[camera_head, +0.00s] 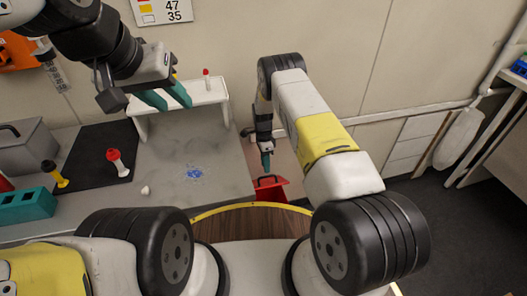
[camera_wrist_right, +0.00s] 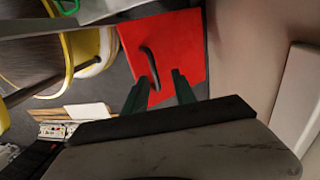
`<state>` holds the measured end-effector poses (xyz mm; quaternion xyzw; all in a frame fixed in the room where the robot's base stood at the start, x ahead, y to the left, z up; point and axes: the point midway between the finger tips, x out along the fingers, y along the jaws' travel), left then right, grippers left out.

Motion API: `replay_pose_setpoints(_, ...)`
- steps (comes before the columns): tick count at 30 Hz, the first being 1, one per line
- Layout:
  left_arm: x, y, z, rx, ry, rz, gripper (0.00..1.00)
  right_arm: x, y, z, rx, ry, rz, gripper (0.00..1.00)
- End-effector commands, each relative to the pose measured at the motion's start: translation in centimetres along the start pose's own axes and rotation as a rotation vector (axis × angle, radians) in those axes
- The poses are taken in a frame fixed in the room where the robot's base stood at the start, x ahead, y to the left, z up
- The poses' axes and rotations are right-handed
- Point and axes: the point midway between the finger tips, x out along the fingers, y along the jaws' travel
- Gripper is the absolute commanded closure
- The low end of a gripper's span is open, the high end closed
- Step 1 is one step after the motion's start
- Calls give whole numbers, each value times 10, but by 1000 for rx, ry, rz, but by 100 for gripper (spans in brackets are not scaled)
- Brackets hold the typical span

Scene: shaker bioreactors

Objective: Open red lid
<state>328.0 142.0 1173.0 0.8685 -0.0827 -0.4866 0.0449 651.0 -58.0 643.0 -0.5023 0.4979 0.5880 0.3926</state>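The red lid (camera_wrist_right: 186,45) fills the upper middle of the right wrist view, with a dark curved handle (camera_wrist_right: 150,66) on it. In the head view the red lid (camera_head: 271,191) is low beside the grey table's right end. My right gripper (camera_head: 267,161) points down just above it; only part of its fingers shows there. In the wrist view the right gripper's (camera_wrist_right: 160,88) two green fingers are apart, with the handle's lower end between their tips. I cannot tell whether they touch it. My left gripper (camera_head: 167,98) is open and empty above the table, far from the lid.
The grey table (camera_head: 215,165) holds a white rack (camera_head: 180,103), a red-topped piece (camera_head: 117,162), a yellow-topped piece (camera_head: 54,173) and a teal block (camera_head: 28,205). The wall (camera_head: 235,35) stands close behind.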

Motion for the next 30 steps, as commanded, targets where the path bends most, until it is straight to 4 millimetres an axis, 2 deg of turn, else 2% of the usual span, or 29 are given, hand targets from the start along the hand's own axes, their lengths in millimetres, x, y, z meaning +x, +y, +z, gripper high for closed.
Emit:
replay_pose_setpoints(3,0,0,0,0,0,0,64,-18,-1,0,0,0,-1,67)
replay_pose_setpoints(6,0,0,0,0,0,0,64,-25,0,0,0,-1,0,67)
replay_pose_setpoints(15,0,0,0,0,0,0,64,-28,0,0,0,-1,1,67)
replay_pose_setpoints(19,0,0,0,0,0,0,64,-28,0,4,12,-18,-6,91)
replay_pose_setpoints(21,0,0,0,0,0,0,64,-28,0,12,43,-58,-22,100)
replay_pose_setpoints(26,0,0,0,0,0,0,64,-34,-2,46,218,-236,-106,100)
replay_pose_setpoints(30,0,0,0,0,0,0,64,-47,-6,66,457,-382,-196,100)
